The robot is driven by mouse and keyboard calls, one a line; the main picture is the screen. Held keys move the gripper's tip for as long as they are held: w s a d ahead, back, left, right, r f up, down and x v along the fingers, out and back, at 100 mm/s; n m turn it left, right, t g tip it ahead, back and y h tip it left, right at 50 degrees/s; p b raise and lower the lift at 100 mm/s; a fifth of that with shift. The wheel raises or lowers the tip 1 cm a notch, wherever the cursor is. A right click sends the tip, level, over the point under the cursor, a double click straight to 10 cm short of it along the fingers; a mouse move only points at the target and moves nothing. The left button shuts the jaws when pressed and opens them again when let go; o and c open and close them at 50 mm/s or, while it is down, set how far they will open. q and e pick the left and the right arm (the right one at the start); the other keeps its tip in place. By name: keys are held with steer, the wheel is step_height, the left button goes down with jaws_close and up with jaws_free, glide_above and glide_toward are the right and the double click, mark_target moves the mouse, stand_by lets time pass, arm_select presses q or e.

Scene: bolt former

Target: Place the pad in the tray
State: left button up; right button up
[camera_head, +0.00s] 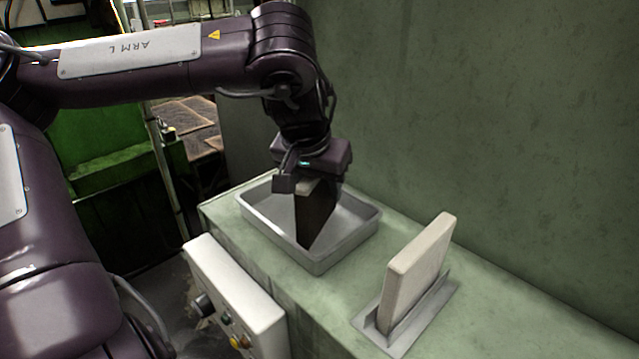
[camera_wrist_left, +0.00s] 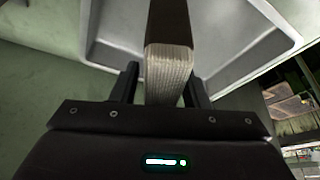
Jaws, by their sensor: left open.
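A pad (camera_head: 316,216) with a dark face and a pale edge stands on its edge, inside the outline of a shallow grey metal tray (camera_head: 318,264). My left gripper (camera_head: 308,182) is over the tray at the pad's upper end. In the left wrist view, the pad (camera_wrist_left: 169,62) lies between the two open fingers of my left gripper (camera_wrist_left: 162,88), with the tray (camera_wrist_left: 108,32) behind it. Whether the pad's lower edge rests on the tray floor is hard to tell. My right gripper is not in view.
A second, pale pad (camera_head: 418,268) stands upright in a slotted metal holder (camera_head: 436,302) to the right of the tray. Both are on a green ledge (camera_head: 330,300) against a green wall (camera_head: 480,110). A white control box (camera_head: 235,295) with knobs stands at the ledge's front.

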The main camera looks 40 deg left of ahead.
arm_select(q)
steer(key=shift+r, duration=0.1)
steer(key=shift+r+p, duration=0.25)
steer(key=shift+p, duration=0.1)
steer(key=b+v, duration=0.2)
steer(key=v, duration=0.2)
steer(key=b+v, duration=0.1)
steer(key=v, duration=0.5)
steer(key=shift+s+r, duration=0.2)
steer(key=shift+r, duration=0.1)
steer(key=shift+s+d+r, duration=0.1)
steer(key=shift+s+r, duration=0.1)
steer(key=shift+r, duration=0.3)
